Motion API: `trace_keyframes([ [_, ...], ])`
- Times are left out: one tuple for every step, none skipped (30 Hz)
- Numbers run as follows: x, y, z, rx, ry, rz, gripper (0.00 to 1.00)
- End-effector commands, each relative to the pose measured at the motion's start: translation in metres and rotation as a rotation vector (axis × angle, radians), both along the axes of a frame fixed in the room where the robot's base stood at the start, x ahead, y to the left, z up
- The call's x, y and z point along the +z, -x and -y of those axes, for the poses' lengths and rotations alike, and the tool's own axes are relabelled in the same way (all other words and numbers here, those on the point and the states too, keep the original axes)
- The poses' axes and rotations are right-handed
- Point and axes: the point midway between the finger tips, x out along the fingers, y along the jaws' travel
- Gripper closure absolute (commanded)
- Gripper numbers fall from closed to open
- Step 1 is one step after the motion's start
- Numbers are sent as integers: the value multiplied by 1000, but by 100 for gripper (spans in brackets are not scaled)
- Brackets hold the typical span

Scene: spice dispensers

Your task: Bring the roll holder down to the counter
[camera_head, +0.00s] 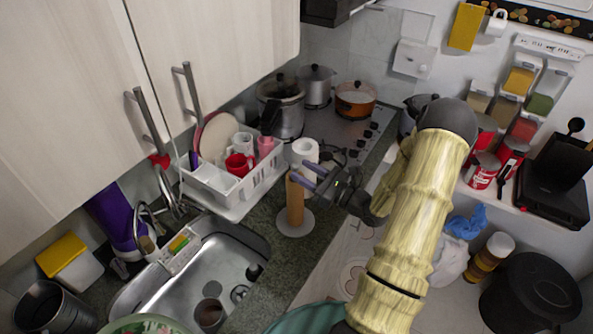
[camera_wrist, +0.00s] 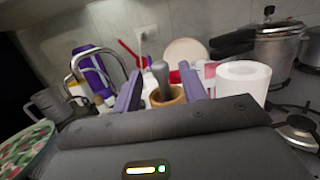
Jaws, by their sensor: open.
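The roll holder (camera_head: 295,205) is a brown upright cylinder on a round grey base, which appears to rest on the dark counter right of the sink. In the wrist view, its brown top with a grey knob (camera_wrist: 161,78) shows between my fingers; its lower part is hidden. My gripper (camera_head: 302,174) is open, with its two purple fingers at the holder's upper end. They also show in the wrist view (camera_wrist: 161,88), one on each side of the knob. I cannot tell whether they touch it.
A white roll (camera_head: 305,152) stands behind the holder. A white dish rack (camera_head: 235,195) with cups and a plate is to the left, above the sink (camera_head: 205,275). Pots (camera_head: 282,105) stand on the stove behind. Bare dark counter (camera_head: 262,215) lies around the holder's base.

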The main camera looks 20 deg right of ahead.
Motion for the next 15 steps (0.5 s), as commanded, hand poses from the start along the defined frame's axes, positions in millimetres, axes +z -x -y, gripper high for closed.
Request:
trace_keyframes([
  [-7,9,7,-4,1,-1,58],
  [-8,14,10,-5,2,0,58],
  [-9,20,15,-4,3,0,58],
  [-9,25,18,-5,2,0,58],
  [-10,31,21,-5,1,1,58],
  [-12,37,26,-5,1,1,58],
  [-12,42,29,-4,1,1,58],
  [-13,46,32,-4,2,0,58],
  [-14,52,35,-4,2,0,58],
  [-14,56,38,-4,1,-1,58],
  [-14,59,40,-3,1,-1,58],
  [-14,63,42,-2,1,0,58],
  [-14,65,44,-2,1,0,58],
  [-14,67,45,-2,1,0,58],
  [-14,69,45,0,1,1,58],
])
